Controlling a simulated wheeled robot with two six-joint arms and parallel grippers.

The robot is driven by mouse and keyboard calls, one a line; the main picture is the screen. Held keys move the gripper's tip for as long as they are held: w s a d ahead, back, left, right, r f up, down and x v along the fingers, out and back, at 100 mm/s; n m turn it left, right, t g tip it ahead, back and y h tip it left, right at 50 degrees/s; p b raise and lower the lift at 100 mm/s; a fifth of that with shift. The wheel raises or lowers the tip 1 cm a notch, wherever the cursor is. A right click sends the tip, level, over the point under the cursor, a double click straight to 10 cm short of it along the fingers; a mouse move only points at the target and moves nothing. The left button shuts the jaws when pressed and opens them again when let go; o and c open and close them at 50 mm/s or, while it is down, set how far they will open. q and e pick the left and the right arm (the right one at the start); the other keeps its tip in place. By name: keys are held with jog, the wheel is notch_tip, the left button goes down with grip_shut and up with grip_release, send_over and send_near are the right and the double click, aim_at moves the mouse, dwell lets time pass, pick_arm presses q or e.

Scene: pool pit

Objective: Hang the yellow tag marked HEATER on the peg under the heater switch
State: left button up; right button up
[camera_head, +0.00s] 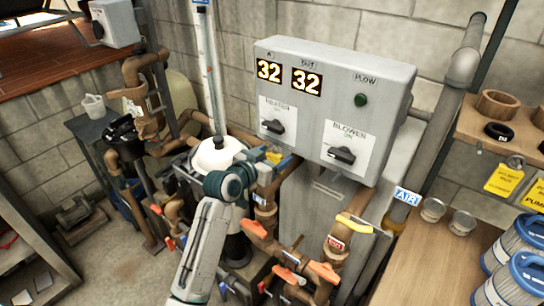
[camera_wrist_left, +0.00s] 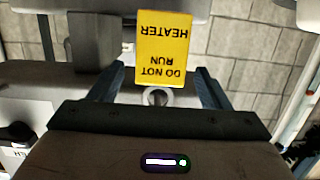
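The yellow tag (camera_wrist_left: 164,45) reads DO NOT RUN HEATER, upside down in the left wrist view, with a grey ring (camera_wrist_left: 156,97) at its lettered top end. In the head view only a small yellow part of the tag (camera_head: 273,157) shows, below the heater switch (camera_head: 272,127). My left gripper (camera_head: 266,165) is at the panel's lower left edge. In the wrist view its fingers stand apart on both sides of the tag, with narrow gaps. I cannot make out the peg or whether the ring is on it. My right gripper is out of view.
The grey control box (camera_head: 335,105) also carries a blower switch (camera_head: 342,155). Brown pipes with orange valve handles (camera_head: 322,271) crowd the space below. A white-topped tank (camera_head: 218,153) stands behind my left arm. More yellow tags (camera_head: 504,179) hang at right above a wooden bench (camera_head: 420,270).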

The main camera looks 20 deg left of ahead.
pick_arm(q)
jog(key=shift+s, duration=0.2)
jog(key=b+v, duration=0.3)
jog(key=v, duration=0.7)
jog(key=shift+s+b, duration=0.2)
jog(key=shift+b, duration=0.1)
